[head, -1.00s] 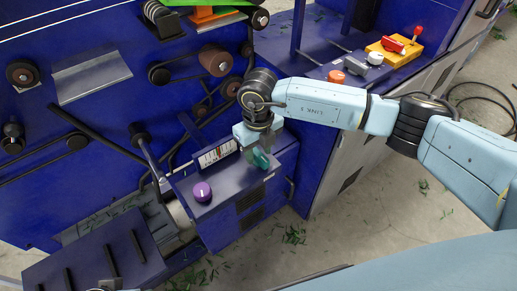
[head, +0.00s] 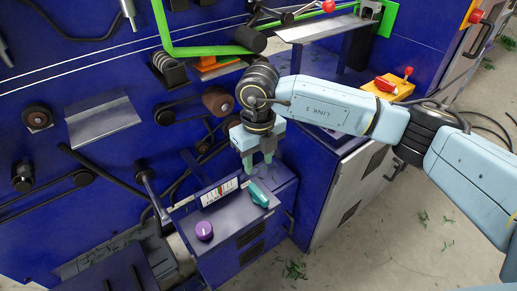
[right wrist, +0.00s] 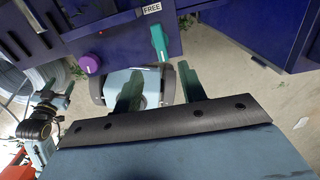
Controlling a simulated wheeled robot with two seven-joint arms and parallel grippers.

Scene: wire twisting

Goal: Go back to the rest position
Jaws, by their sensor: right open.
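My right gripper (head: 258,166) is open and empty in the head view. It hangs above and apart from a green switch handle (head: 258,195) on a blue control box (head: 232,222). In the right wrist view its two fingers (right wrist: 159,92) stand apart with nothing between them, and the green handle (right wrist: 158,42) shows beyond them, beside a label reading FREE. My left gripper is outside the head view. A small gripper at the left of the right wrist view (right wrist: 58,92) looks like my left one; its jaw state is too small to judge.
The control box also carries a purple knob (head: 204,230) and a white-faced gauge (head: 219,192). A blue machine wall with rollers (head: 217,101) stands behind. Open floor (head: 400,225) lies at the right.

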